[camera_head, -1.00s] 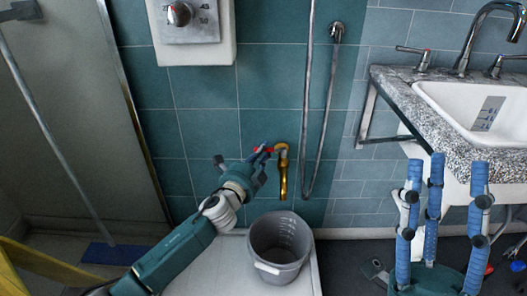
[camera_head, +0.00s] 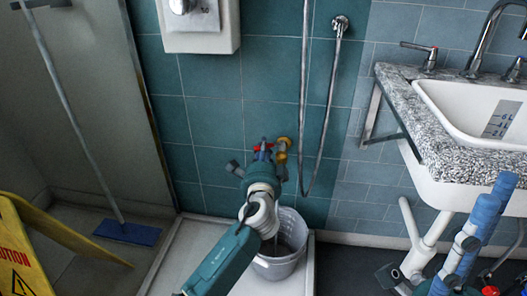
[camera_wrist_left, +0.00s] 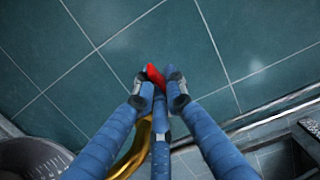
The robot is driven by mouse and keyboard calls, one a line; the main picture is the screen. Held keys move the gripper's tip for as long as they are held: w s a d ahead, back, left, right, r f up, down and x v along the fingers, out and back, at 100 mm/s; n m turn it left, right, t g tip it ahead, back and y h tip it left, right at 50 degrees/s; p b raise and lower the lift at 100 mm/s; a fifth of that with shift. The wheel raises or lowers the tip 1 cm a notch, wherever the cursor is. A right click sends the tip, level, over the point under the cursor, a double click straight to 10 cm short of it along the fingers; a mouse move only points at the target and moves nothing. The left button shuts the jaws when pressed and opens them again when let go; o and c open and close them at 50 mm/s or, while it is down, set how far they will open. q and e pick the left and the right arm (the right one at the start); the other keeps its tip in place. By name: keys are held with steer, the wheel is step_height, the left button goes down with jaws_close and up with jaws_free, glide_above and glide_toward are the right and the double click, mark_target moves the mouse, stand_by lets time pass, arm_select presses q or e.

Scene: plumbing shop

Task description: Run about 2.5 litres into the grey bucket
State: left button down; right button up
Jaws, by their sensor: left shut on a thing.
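My left gripper (camera_head: 262,156) is at the wall tap, shut on its red handle (camera_wrist_left: 152,75); blue fingers close on it from both sides in the left wrist view. The brass tap (camera_head: 283,148) is partly behind the gripper; its spout (camera_wrist_left: 136,150) also shows in the left wrist view. The grey bucket (camera_head: 299,226) stands upright below, partly covered by my left arm. A thin pale streak, looking like water, runs down inside it. I cannot read the level. My right gripper (camera_head: 475,236) is at the lower right, cut off by the frame; its opening is unclear.
The bucket stands in a white shower tray (camera_head: 196,245). A yellow caution sign (camera_head: 22,240) and a blue-headed squeegee (camera_head: 127,232) are at left. A stone-topped sink (camera_head: 455,140) is at right. A shower hose (camera_head: 318,180) hangs beside the tap.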

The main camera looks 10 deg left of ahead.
arm_select(q)
steer(key=n+y+b, duration=0.1)
steer(key=s+n+g+y, duration=0.1)
steer(key=y, duration=0.1)
steer(key=shift+d+f+b, duration=0.15)
steer(key=shift+d+b, duration=0.2)
steer(key=shift+b, duration=0.05)
steer(key=c, duration=1.8)
jaws_free()
steer(key=shift+o, duration=0.2)
steer(key=v, duration=1.2)
stand_by(3.7)
